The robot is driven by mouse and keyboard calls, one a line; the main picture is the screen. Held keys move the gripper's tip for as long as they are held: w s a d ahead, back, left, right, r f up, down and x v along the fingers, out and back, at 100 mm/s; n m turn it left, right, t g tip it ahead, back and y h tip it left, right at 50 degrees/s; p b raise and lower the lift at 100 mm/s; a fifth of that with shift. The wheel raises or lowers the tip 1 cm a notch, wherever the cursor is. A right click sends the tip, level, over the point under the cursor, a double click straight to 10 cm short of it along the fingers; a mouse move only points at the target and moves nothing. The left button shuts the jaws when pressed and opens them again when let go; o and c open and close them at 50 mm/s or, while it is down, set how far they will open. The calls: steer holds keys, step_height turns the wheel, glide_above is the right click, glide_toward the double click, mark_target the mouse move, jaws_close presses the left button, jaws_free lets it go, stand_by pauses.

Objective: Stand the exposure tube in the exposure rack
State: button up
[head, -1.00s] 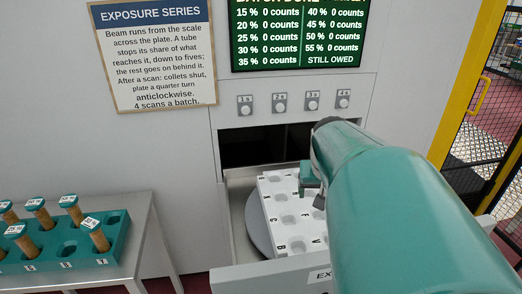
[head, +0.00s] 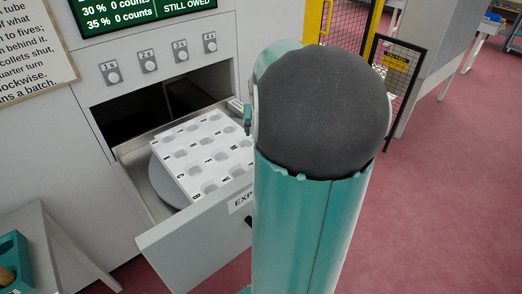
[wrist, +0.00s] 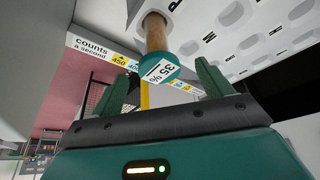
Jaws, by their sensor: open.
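The exposure tube (wrist: 155,38) shows in the wrist view, with a brown body and a teal cap (wrist: 158,72) marked 35 %. Its far end sits in a hole of the white exposure rack (wrist: 205,50). My gripper (wrist: 162,74) is open, with one finger on each side of the cap and gaps visible. In the head view the exposure rack (head: 192,176) is a white block with lettered holes on a grey round plate in the pulled-out drawer. There my arm hides the tube and most of my gripper.
The drawer front (head: 190,240) stands out from the grey cabinet, below a row of knobs (head: 149,66). A teal tube rack (head: 12,262) on a side table shows at the lower left. A "counts a second" strip (wrist: 92,48) lies close by in the wrist view.

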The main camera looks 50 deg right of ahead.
steer(key=x, duration=0.6)
steer(key=shift+w+d+f, duration=0.15)
steer(key=shift+w+d, duration=0.05)
steer(key=shift+d, duration=0.25)
steer(key=c, duration=1.5)
step_height(320, 180, up, 10)
steer(key=shift+r, duration=0.1)
